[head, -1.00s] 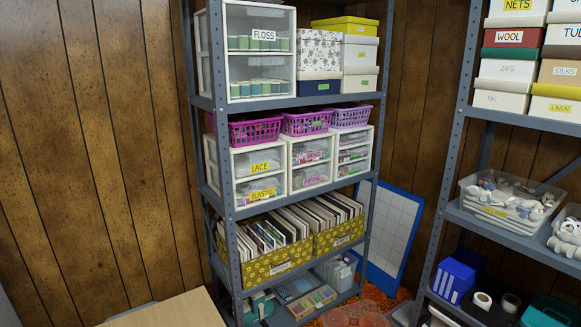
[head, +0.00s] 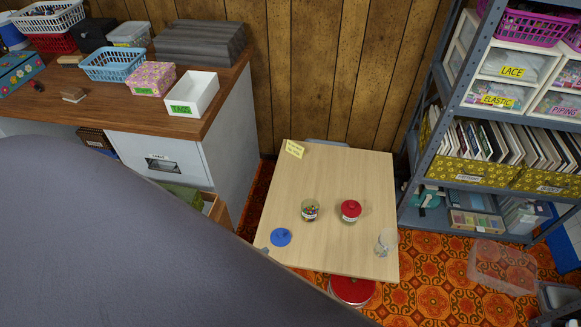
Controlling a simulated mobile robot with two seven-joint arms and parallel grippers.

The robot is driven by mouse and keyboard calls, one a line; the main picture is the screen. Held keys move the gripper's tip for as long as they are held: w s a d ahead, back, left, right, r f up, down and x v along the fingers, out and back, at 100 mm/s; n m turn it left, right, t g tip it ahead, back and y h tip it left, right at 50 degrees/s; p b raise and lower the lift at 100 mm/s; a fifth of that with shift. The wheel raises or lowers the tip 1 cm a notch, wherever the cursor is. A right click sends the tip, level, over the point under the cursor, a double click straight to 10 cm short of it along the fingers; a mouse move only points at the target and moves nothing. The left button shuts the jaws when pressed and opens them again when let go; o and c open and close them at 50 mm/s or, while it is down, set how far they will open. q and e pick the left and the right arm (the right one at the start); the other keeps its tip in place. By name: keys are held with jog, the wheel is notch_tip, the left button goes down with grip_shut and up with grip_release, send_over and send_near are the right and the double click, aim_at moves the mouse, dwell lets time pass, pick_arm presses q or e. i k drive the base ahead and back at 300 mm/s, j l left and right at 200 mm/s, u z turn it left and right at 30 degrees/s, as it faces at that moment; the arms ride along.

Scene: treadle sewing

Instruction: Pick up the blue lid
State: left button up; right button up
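The blue lid (head: 281,237) lies flat on the light wooden table (head: 330,185), near its front left corner. A glass jar with colourful contents (head: 310,210) stands open a little to the right of the lid. A jar with a red lid (head: 350,211) stands further right. A clear glass jar (head: 386,242) is near the table's right edge; its contents are hard to make out. Neither of my grippers can be made out in the head view.
A large grey rounded surface (head: 120,240) fills the lower left and reaches the table's front left corner. A red-topped stool (head: 352,289) is at the table's front edge. A wooden desk (head: 225,85) stands left, metal shelving (head: 432,100) right. A clear bin (head: 500,268) sits on the patterned floor.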

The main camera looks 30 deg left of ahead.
aim_at(281, 237)
jog(key=u, duration=0.85)
